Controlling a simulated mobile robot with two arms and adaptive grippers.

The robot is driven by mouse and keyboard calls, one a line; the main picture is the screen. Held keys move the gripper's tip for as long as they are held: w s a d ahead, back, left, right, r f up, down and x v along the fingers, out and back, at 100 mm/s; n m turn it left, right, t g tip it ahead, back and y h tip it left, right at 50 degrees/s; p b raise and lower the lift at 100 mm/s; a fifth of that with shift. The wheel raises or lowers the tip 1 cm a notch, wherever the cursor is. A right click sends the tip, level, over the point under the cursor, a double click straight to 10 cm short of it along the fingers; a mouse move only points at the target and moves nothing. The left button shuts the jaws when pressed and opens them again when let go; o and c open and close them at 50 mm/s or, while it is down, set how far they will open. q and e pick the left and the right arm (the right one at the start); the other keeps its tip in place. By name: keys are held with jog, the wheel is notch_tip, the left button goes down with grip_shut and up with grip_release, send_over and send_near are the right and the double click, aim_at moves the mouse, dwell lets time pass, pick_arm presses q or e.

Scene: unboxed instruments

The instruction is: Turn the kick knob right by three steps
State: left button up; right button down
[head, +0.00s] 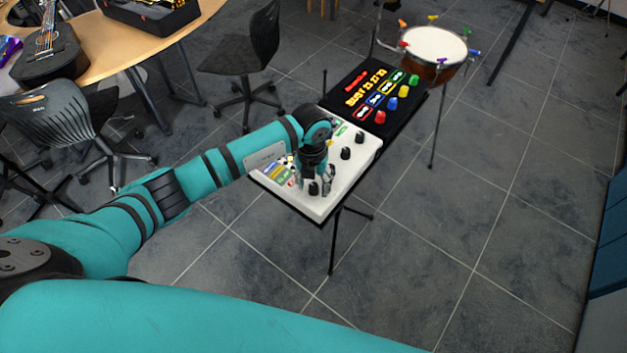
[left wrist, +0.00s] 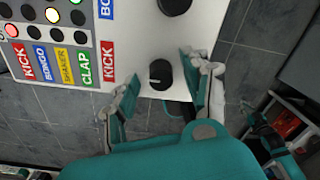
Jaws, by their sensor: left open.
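The kick knob (left wrist: 161,72) is a small black round knob on a white panel (left wrist: 135,52). A short pale mark shows on its lower left side. A red KICK label (left wrist: 107,80) is to its left in the left wrist view. My left gripper (head: 314,182) points down over the panel's near corner in the head view. Its fingers are open, one on each side of the knob, with no clear contact visible. In the head view the knob (head: 313,189) is partly hidden by the fingers. My right gripper is not in view.
Other black knobs (head: 346,153) stand farther back on the panel. A black instrument board (head: 368,92) with coloured knobs lies behind it, then a drum (head: 434,45). A chair (head: 248,60) and a wooden table (head: 125,42) are left. The floor right of the panel is clear.

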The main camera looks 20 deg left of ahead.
pick_arm(q)
grip_shut()
dwell(0.3)
jog(key=shift+w+f+m+b, duration=0.1)
jog(key=shift+f+m+b, duration=0.1)
jog(key=shift+m+b, duration=0.95)
jog(key=m+b, duration=1.2)
jog(key=b, duration=0.2)
jog(key=shift+d, duration=0.1)
jog(key=shift+r+m+b, duration=0.2)
jog(key=shift+m+b, duration=1.55)
jog(key=shift+b, duration=0.15)
